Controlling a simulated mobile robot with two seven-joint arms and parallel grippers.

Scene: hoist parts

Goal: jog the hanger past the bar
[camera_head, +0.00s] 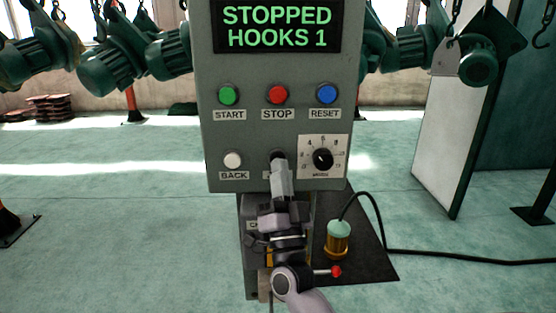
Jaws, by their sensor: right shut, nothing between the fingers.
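A grey control box (260,60) stands in front of me with a screen (277,27) reading "STOPPED HOOKS 1". Its white BACK button (233,160) is at the lower left. My right gripper (279,163) is shut and empty, pointing up at the dark button right of BACK. It covers most of that button and its label; whether it touches I cannot tell. Green hoist motors hang behind the box, at left (110,66) and right (480,62). I cannot tell which hanger or bar is meant. My left gripper is not in view.
Green START (228,95), red STOP (277,94) and blue RESET (326,94) buttons sit above, with a dial (322,158) close right of my gripper. A yellow-green cylinder (338,240) stands on a dark mat with a black cable (470,259). The floor at left is mostly clear.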

